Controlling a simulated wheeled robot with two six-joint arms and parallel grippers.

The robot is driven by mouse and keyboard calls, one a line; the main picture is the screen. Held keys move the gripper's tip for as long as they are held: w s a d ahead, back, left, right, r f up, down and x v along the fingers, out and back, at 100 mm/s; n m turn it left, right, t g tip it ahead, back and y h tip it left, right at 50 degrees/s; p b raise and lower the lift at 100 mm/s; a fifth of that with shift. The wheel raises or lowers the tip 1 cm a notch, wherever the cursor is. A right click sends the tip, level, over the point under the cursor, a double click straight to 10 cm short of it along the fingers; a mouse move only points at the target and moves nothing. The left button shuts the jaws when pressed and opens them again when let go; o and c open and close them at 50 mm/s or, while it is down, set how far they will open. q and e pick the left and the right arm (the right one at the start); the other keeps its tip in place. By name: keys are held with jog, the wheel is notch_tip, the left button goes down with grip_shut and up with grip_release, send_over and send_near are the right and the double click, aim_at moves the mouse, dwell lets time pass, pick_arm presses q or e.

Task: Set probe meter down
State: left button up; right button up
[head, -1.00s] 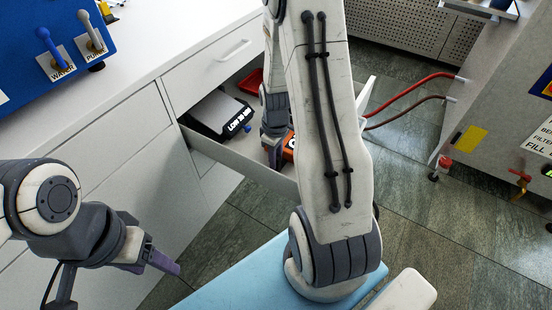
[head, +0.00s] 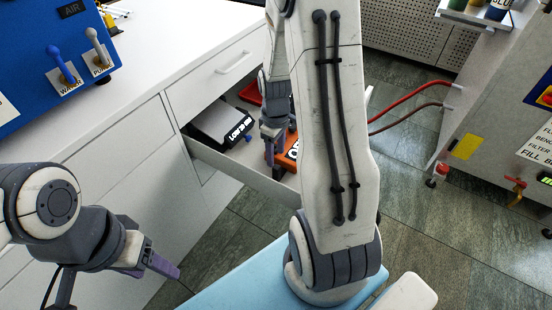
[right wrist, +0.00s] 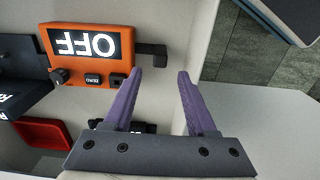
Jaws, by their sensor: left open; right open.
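The orange meter with a white-on-black "OFF" display (right wrist: 92,45) lies in the open drawer. It also shows in the head view (head: 288,158), partly hidden by my right arm. My right gripper (head: 272,150) is open inside the drawer area, beside the meter. In the right wrist view its purple fingers (right wrist: 160,75) are apart with nothing between them; the left finger is close to the meter's edge, and I cannot tell if they touch. My left gripper (head: 158,270) is open and empty at the lower left, away from the drawer.
The counter (head: 150,60) above carries a blue panel with levers (head: 62,65). A machine with red hoses (head: 500,130) stands at the right.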

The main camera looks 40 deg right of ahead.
notch_tip(320, 180, up, 5)
jog(key=p, duration=0.1)
jog(key=s+a+r+n, duration=0.1)
jog(key=s+a+r, duration=0.25)
jog(key=a, duration=0.65)
jog(key=s+a+r+n, duration=0.15)
jog(key=a+r, duration=0.25)
jog(key=a, duration=0.5)
jog(key=s+a+r, duration=0.1)
jog(key=s+a, duration=0.3)
jog(key=s, duration=0.2)
jog(key=s+a+r+y, duration=0.1)
jog(key=s+a+r, duration=0.1)
jog(key=s+a, duration=0.2)
jog(key=shift+s, duration=1.25)
notch_tip(320, 180, up, 26)
jog(key=p, duration=2.6)
